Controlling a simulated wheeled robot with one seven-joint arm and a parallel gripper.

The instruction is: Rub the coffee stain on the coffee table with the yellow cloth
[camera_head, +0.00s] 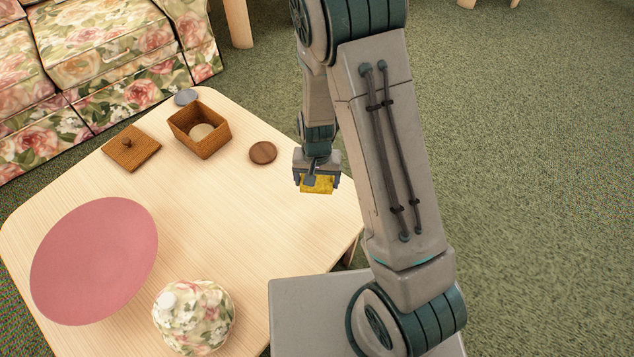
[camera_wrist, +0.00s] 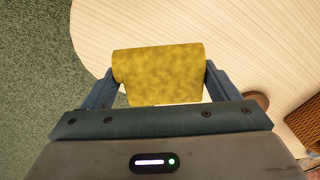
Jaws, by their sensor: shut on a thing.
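My gripper (camera_head: 317,184) is shut on the yellow cloth (camera_head: 318,186), which is held near the right edge of the coffee table (camera_head: 230,225). In the wrist view the cloth (camera_wrist: 158,72) spans the space between the two fingers, with the pale table (camera_wrist: 255,45) beyond it. The cloth appears to be above the tabletop; contact cannot be told. I cannot make out a clear coffee stain on the visible tabletop. A round dark brown disc (camera_head: 263,153), coaster-like, lies on the table left of my gripper.
An open wooden box (camera_head: 199,130) with a pale round thing inside, its knobbed lid (camera_head: 131,148) and a small grey disc (camera_head: 187,97) are at the back. A pink round mat (camera_head: 95,260) and floral pot (camera_head: 194,316) are in front. A floral sofa (camera_head: 100,55) stands behind.

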